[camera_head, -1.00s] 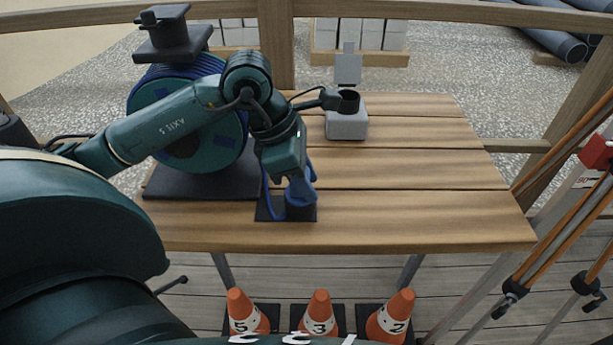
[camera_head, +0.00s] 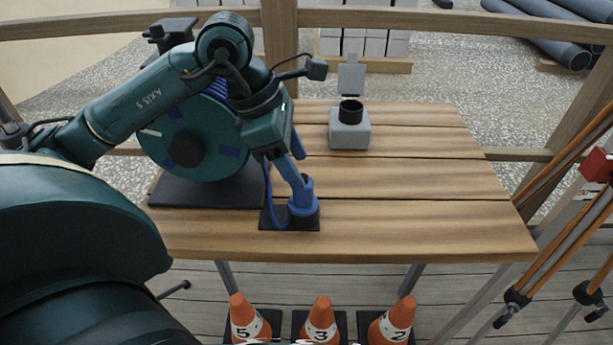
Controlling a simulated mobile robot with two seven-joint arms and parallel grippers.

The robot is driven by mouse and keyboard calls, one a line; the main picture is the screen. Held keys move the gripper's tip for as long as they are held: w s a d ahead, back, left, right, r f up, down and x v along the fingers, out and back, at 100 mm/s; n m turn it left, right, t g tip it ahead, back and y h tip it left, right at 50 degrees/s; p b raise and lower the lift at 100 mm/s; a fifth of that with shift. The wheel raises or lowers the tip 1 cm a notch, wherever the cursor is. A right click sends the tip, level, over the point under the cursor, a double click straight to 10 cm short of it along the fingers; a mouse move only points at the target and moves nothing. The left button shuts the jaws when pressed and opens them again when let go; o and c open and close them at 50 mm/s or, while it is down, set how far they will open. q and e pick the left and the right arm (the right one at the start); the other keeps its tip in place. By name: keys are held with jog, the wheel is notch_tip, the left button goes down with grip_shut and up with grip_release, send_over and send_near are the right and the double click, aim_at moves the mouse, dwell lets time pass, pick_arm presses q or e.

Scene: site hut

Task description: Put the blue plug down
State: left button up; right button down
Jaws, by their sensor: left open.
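The blue plug (camera_head: 304,211) stands on a small dark mat (camera_head: 269,221) near the front edge of the wooden table, left of its middle. A blue cable rises from beside it along the reel. My left gripper (camera_head: 292,162) is open just above the plug, slightly to its left and tilted. One blue finger reaches down close to the plug's top; whether it still touches cannot be told. My right gripper is out of view.
A cable reel (camera_head: 202,153) on a dark base stands left on the table (camera_head: 420,220). A grey box (camera_head: 349,135) with a raised lid and dark round opening stands behind. The table's right side is clear. Numbered orange cones (camera_head: 321,322) stand below the front edge.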

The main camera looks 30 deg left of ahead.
pick_arm(q)
jog(key=v, duration=0.5)
jog(key=shift+r, duration=0.3)
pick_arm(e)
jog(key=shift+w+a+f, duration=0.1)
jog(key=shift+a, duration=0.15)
